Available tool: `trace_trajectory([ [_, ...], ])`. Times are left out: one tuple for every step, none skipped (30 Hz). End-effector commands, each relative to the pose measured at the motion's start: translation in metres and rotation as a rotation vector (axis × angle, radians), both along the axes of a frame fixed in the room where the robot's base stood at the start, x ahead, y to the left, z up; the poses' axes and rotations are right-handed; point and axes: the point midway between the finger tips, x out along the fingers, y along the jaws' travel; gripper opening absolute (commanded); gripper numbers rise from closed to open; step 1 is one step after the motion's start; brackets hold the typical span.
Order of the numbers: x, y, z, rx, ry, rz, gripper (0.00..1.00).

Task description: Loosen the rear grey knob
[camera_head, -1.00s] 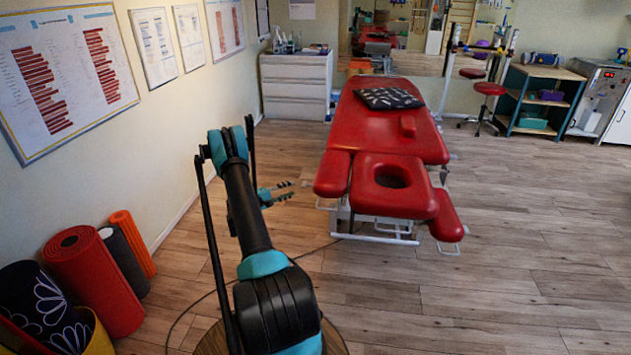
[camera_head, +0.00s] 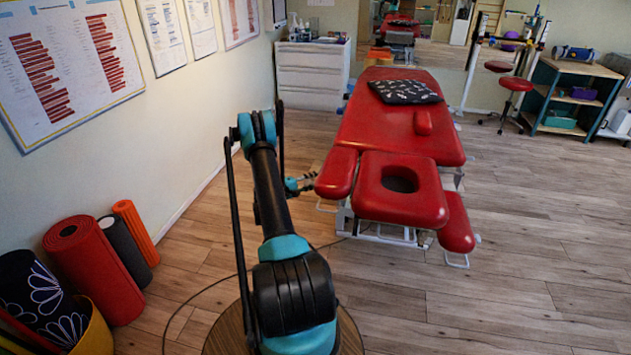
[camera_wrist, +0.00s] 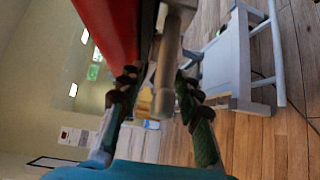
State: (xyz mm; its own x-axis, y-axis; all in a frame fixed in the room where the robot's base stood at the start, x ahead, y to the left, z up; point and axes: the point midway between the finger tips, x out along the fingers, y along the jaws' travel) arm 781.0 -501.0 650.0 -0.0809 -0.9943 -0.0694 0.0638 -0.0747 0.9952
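The red treatment table (camera_head: 400,128) stands ahead with its face-hole end nearest me; its red pad (camera_wrist: 112,25) fills the top left of the wrist view. A grey-brown cylindrical knob (camera_wrist: 167,68) sticks out from beside the pad in the wrist view. I cannot tell if it is the rear one; no other knob shows clearly. My gripper (camera_wrist: 157,88) is open, with its two dark ridged fingers on either side of the knob. Contact is hard to tell. In the head view my gripper (camera_head: 309,184) is at the table's left edge, with the knob not discernible.
The table's pale frame (camera_wrist: 225,65) is close to the right finger in the wrist view. A white drawer cabinet (camera_head: 313,83) stands behind. Rolled mats (camera_head: 93,268) lean at the left wall. A red stool (camera_head: 515,85) is at the back right. The right floor is clear.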

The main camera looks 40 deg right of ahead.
Motion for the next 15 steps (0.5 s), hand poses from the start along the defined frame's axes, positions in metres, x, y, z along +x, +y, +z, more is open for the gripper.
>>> trace_trajectory([
  [0.0000,0.0000,0.0000,0.000,0.000,0.000,0.26],
  [0.0000,0.0000,0.0000,0.000,0.000,0.000,0.22],
  [0.0001,0.0000,0.0000,0.000,0.000,0.000,0.17],
  [0.0001,0.0000,0.0000,0.000,0.000,0.000,0.14],
  [0.0001,0.0000,0.0000,0.000,0.000,0.000,0.10],
  [0.0001,0.0000,0.0000,0.000,0.000,0.000,0.05],
  [0.0001,0.0001,0.0000,0.000,0.000,0.000,0.01],
  [0.0001,0.0001,0.0000,0.000,0.000,0.000,0.00],
  [0.0001,0.0001,0.0000,0.000,0.000,0.000,0.00],
  [0.0001,0.0001,0.0000,0.000,0.000,0.000,0.00],
  [0.0001,0.0001,0.0000,0.000,0.000,0.000,0.00],
  [0.0001,0.0001,-0.0001,0.000,0.000,0.000,0.00],
  [0.0001,0.0002,-0.0001,0.000,0.000,0.000,0.00],
  [0.0002,0.0002,-0.0001,0.000,0.000,0.000,0.00],
  [0.0002,0.0002,-0.0001,0.000,0.000,0.000,0.00],
])
